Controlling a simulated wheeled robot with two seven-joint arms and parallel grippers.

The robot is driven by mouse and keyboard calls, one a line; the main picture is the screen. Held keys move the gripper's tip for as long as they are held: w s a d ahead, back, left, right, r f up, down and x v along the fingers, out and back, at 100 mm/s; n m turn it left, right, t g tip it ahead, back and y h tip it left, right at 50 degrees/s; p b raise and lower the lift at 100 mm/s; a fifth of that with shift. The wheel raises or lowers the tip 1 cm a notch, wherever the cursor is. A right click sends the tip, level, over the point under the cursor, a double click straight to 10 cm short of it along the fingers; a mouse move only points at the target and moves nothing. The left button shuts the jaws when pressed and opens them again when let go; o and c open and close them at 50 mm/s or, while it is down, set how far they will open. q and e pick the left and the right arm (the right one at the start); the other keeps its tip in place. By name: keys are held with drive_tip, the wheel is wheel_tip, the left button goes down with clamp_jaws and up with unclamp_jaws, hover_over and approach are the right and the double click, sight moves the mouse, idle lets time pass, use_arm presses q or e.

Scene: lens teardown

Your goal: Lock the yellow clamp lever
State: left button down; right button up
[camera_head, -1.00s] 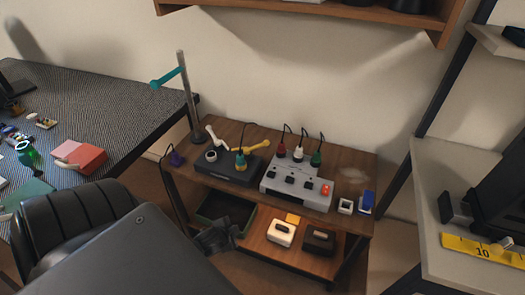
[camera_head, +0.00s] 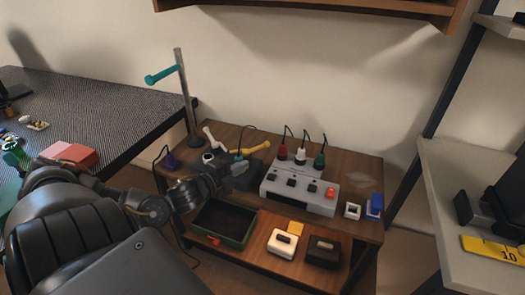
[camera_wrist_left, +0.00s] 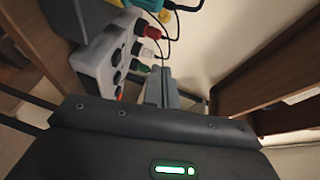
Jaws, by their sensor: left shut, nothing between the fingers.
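The yellow clamp lever (camera_head: 252,148) points up and right above the dark box (camera_head: 254,164) on the small wooden table. A yellow piece, probably this lever, also shows at the top edge of the left wrist view (camera_wrist_left: 188,4). A white lever (camera_head: 213,140) stands left of it. My left gripper (camera_head: 243,178) is in front of the dark box and hides much of it and the lower part of the plug there. Its fingers (camera_wrist_left: 161,88) are shut and empty, apart from the lever as far as I can see. My right gripper is not in view.
A grey switch box (camera_head: 300,192) with red, white and green plugs and cables stands right of my gripper. A teal-armed post (camera_head: 182,95) rises behind left. A green-rimmed tray (camera_head: 207,238), a white block (camera_head: 283,243) and a dark block (camera_head: 323,252) lie on the lower shelf.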

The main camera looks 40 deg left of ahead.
use_arm(q)
drive_tip(key=shift+w, duration=0.1)
drive_tip(key=w+a+f, duration=0.2)
drive_tip(key=w, duration=1)
drive_tip(key=shift+w+b, duration=0.3)
drive_tip(key=shift+b, duration=0.1)
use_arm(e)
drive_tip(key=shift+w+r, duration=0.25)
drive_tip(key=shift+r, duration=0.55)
use_arm(q)
drive_tip(key=shift+a, duration=0.1)
drive_tip(key=shift+w+n+y, duration=0.1)
drive_tip(key=shift+n+y, duration=0.2)
drive_tip(key=shift+y, duration=0.1)
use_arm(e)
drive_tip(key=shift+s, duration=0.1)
